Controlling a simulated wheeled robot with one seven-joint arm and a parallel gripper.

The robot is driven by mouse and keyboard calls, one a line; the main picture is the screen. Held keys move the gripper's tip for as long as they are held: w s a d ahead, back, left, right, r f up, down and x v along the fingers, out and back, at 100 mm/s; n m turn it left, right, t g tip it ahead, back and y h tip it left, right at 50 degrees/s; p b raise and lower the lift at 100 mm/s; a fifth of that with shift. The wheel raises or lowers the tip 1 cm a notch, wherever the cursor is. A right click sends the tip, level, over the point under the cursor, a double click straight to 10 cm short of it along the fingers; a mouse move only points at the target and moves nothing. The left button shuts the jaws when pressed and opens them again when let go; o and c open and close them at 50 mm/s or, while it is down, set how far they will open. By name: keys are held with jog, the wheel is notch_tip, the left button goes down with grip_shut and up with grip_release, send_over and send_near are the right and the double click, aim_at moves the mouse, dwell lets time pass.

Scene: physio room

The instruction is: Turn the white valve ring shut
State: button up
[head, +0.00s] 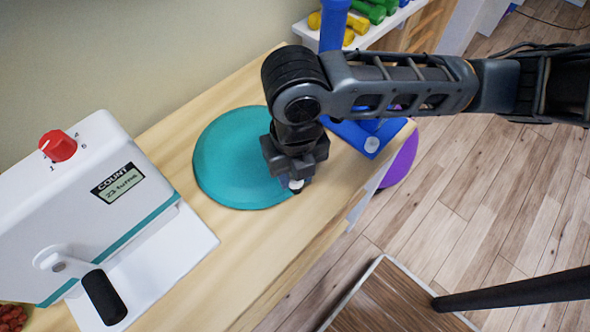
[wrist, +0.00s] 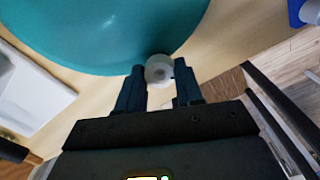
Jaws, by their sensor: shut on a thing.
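The white valve ring (wrist: 159,69) is a small pale round piece at the edge of a teal disc-shaped cushion (head: 228,160). In the wrist view it sits between my two fingertips, with the teal cushion (wrist: 100,35) just beyond it. In the head view only a small white part of the valve ring (head: 296,185) shows below my gripper. My gripper (head: 290,182) points down at the cushion's near right edge and is shut on the valve ring. The fingers hide much of the ring in the head view, and I cannot tell how far it is turned.
A white machine (head: 95,215) with a red knob, a display and a black-handled crank stands left on the wooden table (head: 262,262). A blue stand (head: 362,137) is behind my arm. A purple round object (head: 402,163) and a wooden-topped piece (head: 385,302) are beyond the table edge.

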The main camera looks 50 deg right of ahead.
jog(key=shift+m, duration=1.1)
jog(key=o, duration=1)
jog(key=shift+r, duration=3.9)
